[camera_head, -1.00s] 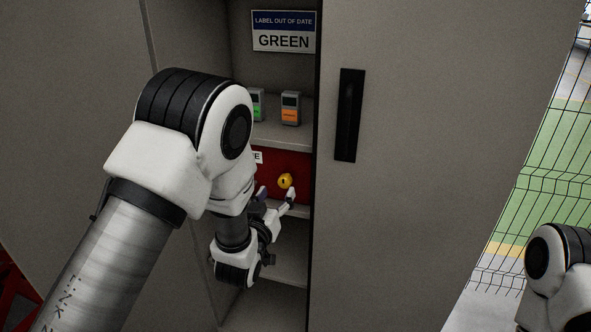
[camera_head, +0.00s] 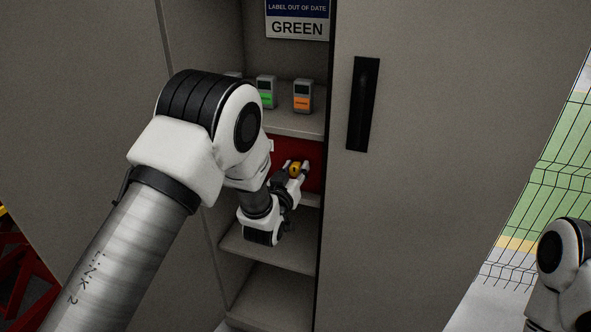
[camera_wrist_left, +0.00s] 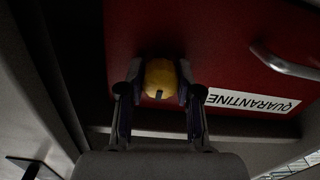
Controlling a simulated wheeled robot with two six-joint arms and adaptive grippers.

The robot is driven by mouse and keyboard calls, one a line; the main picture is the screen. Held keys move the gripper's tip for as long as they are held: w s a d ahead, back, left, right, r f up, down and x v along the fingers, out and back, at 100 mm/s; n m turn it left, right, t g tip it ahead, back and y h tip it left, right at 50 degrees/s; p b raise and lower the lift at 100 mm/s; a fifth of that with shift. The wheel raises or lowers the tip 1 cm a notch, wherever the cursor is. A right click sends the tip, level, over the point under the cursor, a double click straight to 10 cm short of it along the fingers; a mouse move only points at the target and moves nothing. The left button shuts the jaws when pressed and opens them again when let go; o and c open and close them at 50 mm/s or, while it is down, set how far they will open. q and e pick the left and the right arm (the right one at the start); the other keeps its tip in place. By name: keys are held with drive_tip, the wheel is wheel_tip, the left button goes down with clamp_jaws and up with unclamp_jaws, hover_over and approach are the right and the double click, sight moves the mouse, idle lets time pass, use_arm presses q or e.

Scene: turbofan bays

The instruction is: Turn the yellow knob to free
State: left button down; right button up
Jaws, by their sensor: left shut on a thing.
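The yellow knob (camera_head: 294,169) sits on the front of a red panel (camera_head: 313,178) inside the grey cabinet. In the left wrist view the knob (camera_wrist_left: 160,78) has a dark mark on its lower edge, and the red panel carries a white QUARANTINE label (camera_wrist_left: 252,101). My left gripper (camera_head: 295,168) is shut on the knob, with one finger on each side of it; the wrist view shows both fingers (camera_wrist_left: 159,84) against its sides. Part of my right arm shows at the lower right edge of the head view, but its gripper is out of view.
A sign reading GREEN (camera_head: 297,20) is above. The cabinet door with a black handle (camera_head: 363,104) is to the right. A metal handle (camera_wrist_left: 285,63) is on the red panel.

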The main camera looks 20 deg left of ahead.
use_arm(q)
drive_tip(key=shift+m, duration=0.3)
drive_tip(key=m+b, duration=0.1)
drive_tip(key=m, duration=0.2)
drive_tip(key=shift+m+b, duration=0.3)
drive_tip(key=shift+b, duration=0.05)
drive_tip(key=m+b, duration=0.1)
drive_tip(key=m, duration=0.3)
drive_tip(key=shift+f+m, duration=0.1)
drive_tip(key=shift+m, duration=0.2)
drive_tip(key=m+b, duration=0.2)
drive_tip(key=m, duration=0.2)
drive_tip(key=shift+d+m, duration=0.1)
drive_tip(key=shift+m, duration=0.2)
drive_tip(key=m+b, duration=0.1)
drive_tip(key=m, duration=0.3)
drive_tip(key=shift+m, duration=0.4)
drive_tip(key=c, duration=0.8)
unclamp_jaws()
drive_tip(key=shift+o, duration=0.2)
